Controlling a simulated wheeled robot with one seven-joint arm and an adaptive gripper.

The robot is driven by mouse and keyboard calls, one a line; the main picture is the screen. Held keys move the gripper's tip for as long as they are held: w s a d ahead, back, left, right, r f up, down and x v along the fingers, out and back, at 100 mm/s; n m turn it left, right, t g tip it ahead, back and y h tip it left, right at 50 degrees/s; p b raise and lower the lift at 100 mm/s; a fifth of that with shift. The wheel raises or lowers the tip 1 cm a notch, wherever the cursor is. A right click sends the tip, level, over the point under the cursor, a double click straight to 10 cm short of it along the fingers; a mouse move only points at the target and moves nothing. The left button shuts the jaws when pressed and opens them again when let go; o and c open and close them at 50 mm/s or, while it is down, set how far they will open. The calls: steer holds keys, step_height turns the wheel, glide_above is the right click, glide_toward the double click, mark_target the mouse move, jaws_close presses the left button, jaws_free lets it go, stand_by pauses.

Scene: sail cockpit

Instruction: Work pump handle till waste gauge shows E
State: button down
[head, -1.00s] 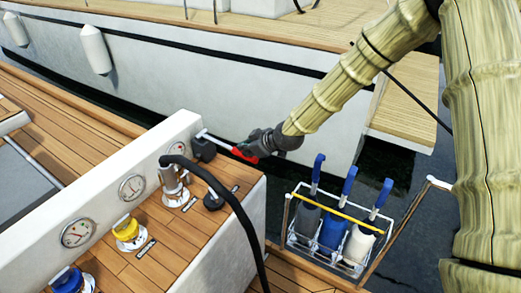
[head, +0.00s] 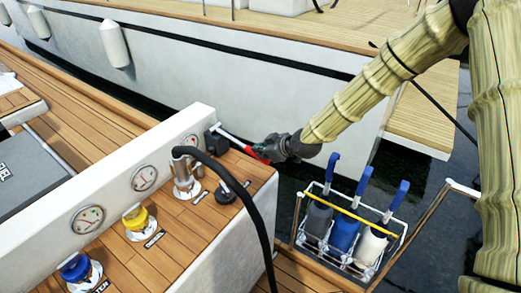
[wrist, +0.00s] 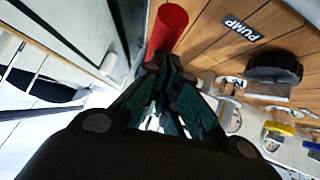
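The pump handle is a pale rod (head: 232,138) with a red grip (head: 261,153), rising from a dark pump body (head: 211,139) at the console's far end. The red grip also shows in the wrist view (wrist: 168,27). My gripper (head: 272,149) is at the grip's outer end, its fingers drawn together around it; they partly hide the grip. In the wrist view, my gripper's tips (wrist: 164,66) meet the near end of the grip. Three round gauges (head: 88,219), (head: 144,177), (head: 190,142) sit on the white panel; their letters and which is waste are unreadable.
A PUMP label (wrist: 247,21) lies on the wooden console. A black hose (head: 255,215) arches over the console's front edge. A wire rack (head: 310,255) with several blue-handled bottles stands below my arm. A yellow cap (head: 136,217) and blue cap (head: 75,267) sit on the console.

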steer(key=a+r+v, duration=0.1)
steer(key=v, duration=1.1)
steer(key=shift+r, duration=0.5)
steer(key=shift+w, duration=0.15)
stand_by(0.9)
steer(key=s+d+f+m+g+h, duration=0.1)
steer(key=s+d+f+m+g, duration=0.15)
steer(key=s+f, duration=0.75)
steer(key=s+d+f+m+g+h, duration=0.1)
steer(key=s+d+f+m+h, duration=0.15)
steer(key=s+f, duration=0.75)
steer(key=s+d+f+m+g+h, duration=0.15)
steer(key=s+f+m, duration=0.25)
steer(key=s+f, duration=0.55)
steer(key=s+d+f+m+g+h, duration=0.1)
steer(key=s+d+f, duration=0.2)
steer(key=s, duration=0.3)
steer(key=s+d+f+m+g+h, duration=0.1)
steer(key=s+d+f, duration=0.2)
steer(key=s+f, duration=0.2)
steer(key=shift+s+d+f+m+g, duration=0.15)
steer(key=shift+s+f+m+g, duration=0.2)
steer(key=shift+s, duration=0.75)
steer(key=shift+r, duration=0.1)
